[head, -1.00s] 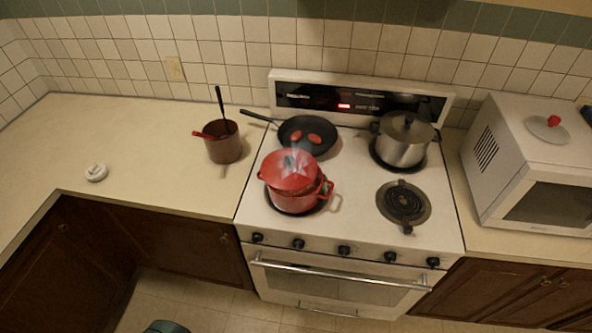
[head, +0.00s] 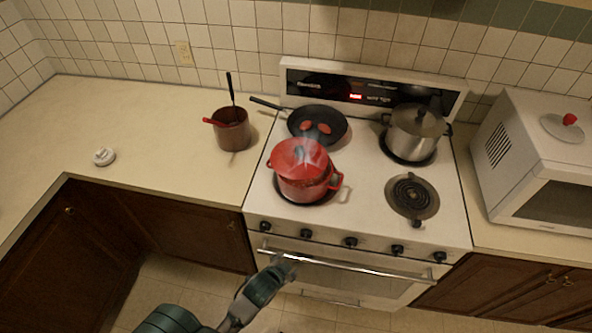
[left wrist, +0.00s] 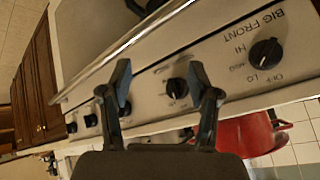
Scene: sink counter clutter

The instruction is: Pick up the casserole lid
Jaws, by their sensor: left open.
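A red casserole (head: 303,187) sits on the front left burner in the head view. The red casserole also shows at the lower right of the left wrist view (left wrist: 247,137), partly hidden behind my gripper. My left gripper (left wrist: 158,80) is open, with its two dark fingers apart and nothing between them. It is in front of the stove's knob panel, lower than the casserole and apart from it. My right gripper is not in view.
A black pan (head: 332,117) and a steel pot (head: 415,135) stand on the back burners. The oven handle (head: 345,264) juts out in front. A clear lid with a red knob (head: 562,128) lies on the microwave (head: 545,165).

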